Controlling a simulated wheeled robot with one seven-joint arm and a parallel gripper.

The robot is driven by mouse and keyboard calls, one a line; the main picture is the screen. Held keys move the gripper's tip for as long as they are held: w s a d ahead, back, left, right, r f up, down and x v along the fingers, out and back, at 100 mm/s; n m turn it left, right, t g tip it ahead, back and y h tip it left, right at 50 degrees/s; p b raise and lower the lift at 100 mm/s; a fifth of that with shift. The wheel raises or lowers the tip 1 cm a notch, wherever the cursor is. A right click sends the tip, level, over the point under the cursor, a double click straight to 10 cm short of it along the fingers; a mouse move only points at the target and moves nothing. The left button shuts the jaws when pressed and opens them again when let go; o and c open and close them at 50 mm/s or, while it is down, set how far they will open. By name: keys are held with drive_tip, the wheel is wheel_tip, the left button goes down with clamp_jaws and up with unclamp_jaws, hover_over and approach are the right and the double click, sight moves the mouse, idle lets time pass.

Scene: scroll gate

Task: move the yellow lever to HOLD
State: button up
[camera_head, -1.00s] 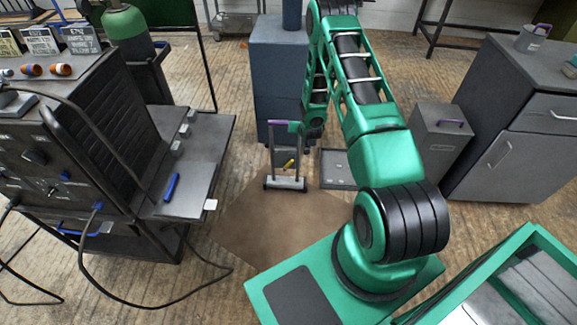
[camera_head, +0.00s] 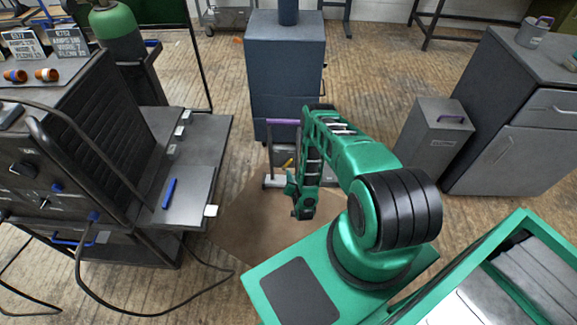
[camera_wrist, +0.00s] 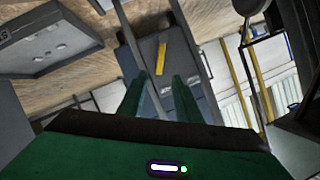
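The yellow lever (camera_head: 288,162) is small in the head view, on a grey upright frame with a purple top bar (camera_head: 284,121). In the wrist view the lever (camera_wrist: 162,58) is a short yellow bar on a dark grey panel (camera_wrist: 150,45), tilted slightly from the picture's vertical. My gripper (camera_wrist: 160,83) is open and empty, with its two green fingers apart; the lever shows beyond the gap between them. In the head view my gripper (camera_head: 302,207) hangs in front of the frame and hides part of it. I cannot read a HOLD mark.
A blue-grey cabinet (camera_head: 287,70) stands behind the frame. A grey bin (camera_head: 435,140) and a dark cabinet (camera_head: 515,120) are at the right. A bench with a side shelf (camera_head: 190,190) is at the left. A grey labelled tray (camera_wrist: 45,40) lies upper left in the wrist view.

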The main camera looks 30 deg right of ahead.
sight(289, 163)
drive_tip(key=x, duration=1)
drive_tip(key=shift+w+d+f, duration=0.15)
drive_tip(key=shift+w+f, duration=0.05)
drive_tip(key=shift+w, duration=0.1)
clamp_jaws()
